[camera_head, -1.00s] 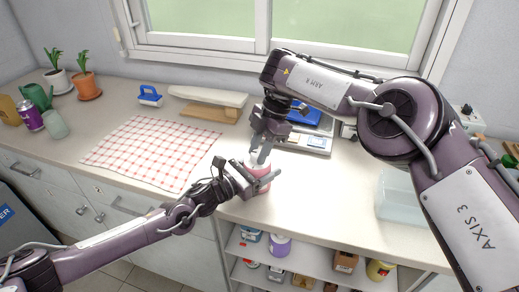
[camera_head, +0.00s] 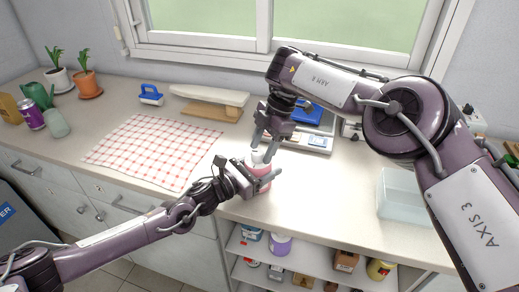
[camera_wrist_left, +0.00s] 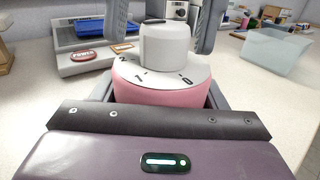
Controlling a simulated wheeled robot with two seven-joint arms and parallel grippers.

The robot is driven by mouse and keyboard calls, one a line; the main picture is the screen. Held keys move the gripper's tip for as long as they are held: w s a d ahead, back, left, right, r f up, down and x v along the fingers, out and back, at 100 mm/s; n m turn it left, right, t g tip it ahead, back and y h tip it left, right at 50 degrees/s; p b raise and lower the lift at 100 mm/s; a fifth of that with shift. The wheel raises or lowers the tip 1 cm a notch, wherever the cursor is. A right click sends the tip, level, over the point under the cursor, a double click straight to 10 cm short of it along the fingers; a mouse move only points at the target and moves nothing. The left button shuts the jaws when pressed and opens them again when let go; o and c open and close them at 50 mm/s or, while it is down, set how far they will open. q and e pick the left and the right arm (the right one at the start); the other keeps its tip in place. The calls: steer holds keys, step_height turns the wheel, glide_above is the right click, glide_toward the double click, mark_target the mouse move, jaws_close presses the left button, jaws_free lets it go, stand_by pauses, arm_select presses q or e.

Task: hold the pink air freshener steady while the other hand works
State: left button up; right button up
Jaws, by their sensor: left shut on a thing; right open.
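The pink air freshener (camera_head: 263,168) stands upright on the counter, with a white knob and a marked white dial on top. It fills the middle of the left wrist view (camera_wrist_left: 160,92). My left gripper (camera_head: 265,180) is shut around its pink body from the front left. My right gripper (camera_head: 264,148) points down from above. Its open fingers are on either side of the white knob (camera_wrist_left: 165,44); I cannot tell whether they touch it. My left gripper hides part of the freshener's body in the head view.
A red-checked cloth (camera_head: 150,150) lies to the left. A scale (camera_head: 312,140) with a blue top stands behind the grippers. A clear bin (camera_head: 402,196) stands at the right. Open shelves (camera_head: 290,265) hold several containers below. The counter's front edge is close.

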steer(key=w+d+m+t, duration=0.6)
steer(key=w+d+t, duration=0.2)
steer(key=w+d, duration=0.7)
steer(key=s+a+f+y, duration=0.2)
steer(key=a, duration=0.1)
steer(key=s+a+f, duration=0.1)
steer(key=s, duration=0.1)
steer(key=shift+s+a+f+y, duration=0.1)
steer(key=shift+a+f+y, duration=0.05)
steer(key=shift+a+y, duration=0.25)
steer(key=a, duration=0.1)
steer(key=s+a, duration=0.1)
steer(key=a, duration=0.1)
steer(key=shift+a+m+t+y, duration=0.2)
steer(key=shift+m+t+y, duration=0.1)
steer(key=shift+y, duration=0.1)
steer(key=s+a+r+m+t+y, duration=0.25)
steer(key=s+a+r+t, duration=0.2)
steer(key=r, duration=0.25)
steer(key=s+d+m+h, duration=0.25)
steer(key=s+m, duration=0.65)
steer(key=s, duration=0.7)
steer(key=shift+n+t+h, duration=0.25)
steer(key=shift+h, duration=0.05)
steer(key=x, duration=1.2)
steer(key=shift+a+f, duration=0.1)
steer(key=shift+a, duration=0.05)
